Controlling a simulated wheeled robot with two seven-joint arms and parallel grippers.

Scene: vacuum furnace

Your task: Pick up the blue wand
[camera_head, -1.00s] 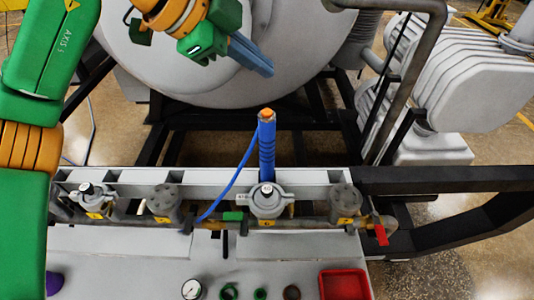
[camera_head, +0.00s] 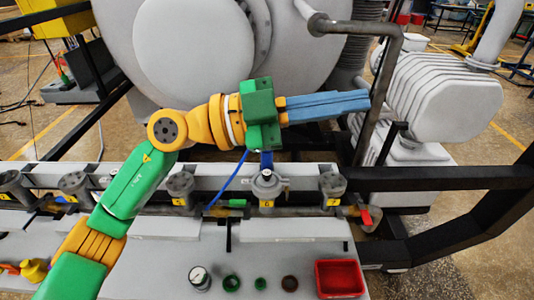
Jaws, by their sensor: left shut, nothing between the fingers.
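The blue wand (camera_head: 266,160) stands upright in its holder on the pipe rail. Only a short lower part of it shows, below my gripper's green body; its top is hidden behind my left gripper. Its blue hose (camera_head: 229,180) hangs down to the left. My left gripper (camera_head: 366,101) is shut, with its blue-grey fingers together and pointing right. Its fingertips are to the right of the wand, and nothing is held. My right gripper is not in view.
The large grey furnace vessel (camera_head: 190,50) stands behind. A bent grey pipe (camera_head: 384,95) rises close to the fingertips. Valves line the rail. In front, a grey bench (camera_head: 270,256) holds a gauge (camera_head: 200,278), small rings and a red tray (camera_head: 340,278).

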